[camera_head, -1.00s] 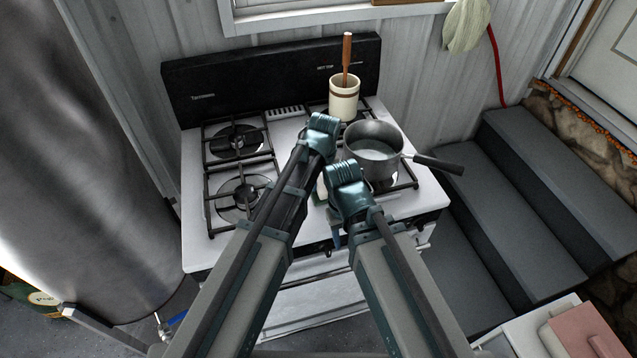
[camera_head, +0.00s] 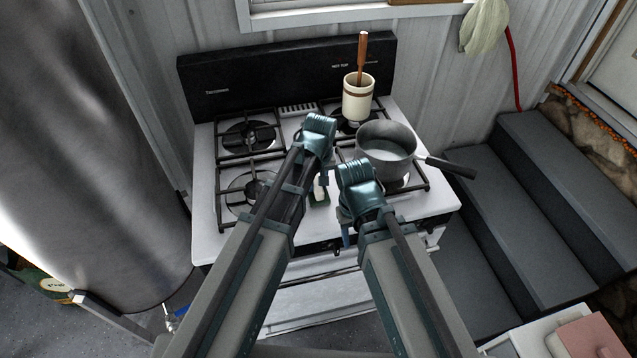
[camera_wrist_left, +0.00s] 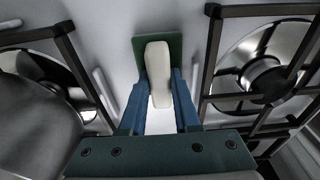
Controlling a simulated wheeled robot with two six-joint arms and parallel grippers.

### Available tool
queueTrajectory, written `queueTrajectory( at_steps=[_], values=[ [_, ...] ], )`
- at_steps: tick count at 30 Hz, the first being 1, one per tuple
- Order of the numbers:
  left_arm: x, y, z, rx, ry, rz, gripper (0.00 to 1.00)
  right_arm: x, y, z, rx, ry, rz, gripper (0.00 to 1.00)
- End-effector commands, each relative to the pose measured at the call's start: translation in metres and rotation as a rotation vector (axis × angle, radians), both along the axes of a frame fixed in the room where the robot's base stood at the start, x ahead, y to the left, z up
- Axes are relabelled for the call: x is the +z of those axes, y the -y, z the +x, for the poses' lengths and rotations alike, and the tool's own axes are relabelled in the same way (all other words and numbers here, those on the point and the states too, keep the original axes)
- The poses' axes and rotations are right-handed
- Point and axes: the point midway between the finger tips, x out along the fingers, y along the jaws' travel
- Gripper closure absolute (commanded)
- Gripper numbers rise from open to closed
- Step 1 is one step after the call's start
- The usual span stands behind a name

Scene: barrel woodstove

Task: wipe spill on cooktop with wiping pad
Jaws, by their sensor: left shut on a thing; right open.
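The wiping pad (camera_wrist_left: 174,45) has a green base and a cream-white handle. It also shows in the head view (camera_head: 320,191), low over the white middle strip of the cooktop (camera_head: 207,190). My left gripper (camera_wrist_left: 160,95) is shut on the handle, one blue finger on each side. In the head view my left gripper (camera_head: 323,176) is partly hidden by its own wrist. I cannot tell whether the pad touches the cooktop. My right gripper (camera_head: 346,236) is open and empty near the stove's front edge. I cannot make out the spill.
A grey saucepan (camera_head: 386,145) stands on the right burners, its handle (camera_head: 447,167) jutting right. A cream crock (camera_head: 358,98) with a wooden-handled utensil stands behind it. Black grates (camera_head: 247,141) flank the middle strip. Grey steps (camera_head: 500,215) rise at right; a large metal cylinder (camera_head: 90,150) stands left.

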Motion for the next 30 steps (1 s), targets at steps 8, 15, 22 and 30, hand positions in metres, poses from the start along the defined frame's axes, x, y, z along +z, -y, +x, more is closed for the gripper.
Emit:
queueTrajectory(
  at_steps=[8, 15, 22, 30],
  values=[
    [0.023, 0.0, 0.0, 0.0, 0.0, 0.0, 1.0, 0.023, 0.0, 0.0, 0.0, 0.0, 0.0, 0.5],
    [0.046, 0.0, 0.0, 0.0, 0.0, 0.0, 1.0, 0.046, 0.0, 0.0, 0.0, 0.0, 0.0, 0.5],
    [0.062, 0.0, 0.0, 0.0, 0.0, 0.0, 1.0, 0.062, 0.0, 0.0, 0.0, 0.0, 0.0, 0.5],
    [0.06, 0.0, 0.0, 0.0, 0.0, 0.0, 1.0, 0.06, 0.0, 0.0, 0.0, 0.0, 0.0, 0.5]
  ],
)
